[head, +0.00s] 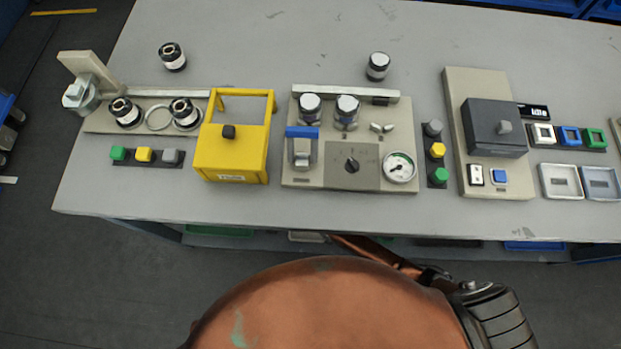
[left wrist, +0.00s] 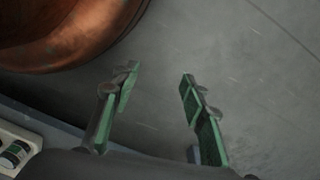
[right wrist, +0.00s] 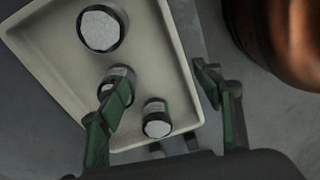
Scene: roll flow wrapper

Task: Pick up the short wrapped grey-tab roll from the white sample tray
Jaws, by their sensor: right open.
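In the right wrist view a white tray (right wrist: 181,75) holds three dark rolls with pale ends. One roll (right wrist: 101,29) is at the top, a second roll (right wrist: 117,74) is partly hidden by my left-hand finger, and a third, smaller-looking roll (right wrist: 157,119) is near the lower edge. I cannot tell tab colours. My right gripper (right wrist: 163,74) is open and empty, its fingers in front of the tray's lower right part. My left gripper (left wrist: 160,74) is open and empty over grey floor. Neither gripper shows in the head view.
The bench top carries a yellow guarded box (head: 232,155), a gauge panel (head: 350,165), a grey-lidded station (head: 495,128) and several loose rolls. Trays sit below the bench edge, one green (head: 220,231). In the left wrist view a pale container (left wrist: 30,135) holds a dark roll (left wrist: 14,153).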

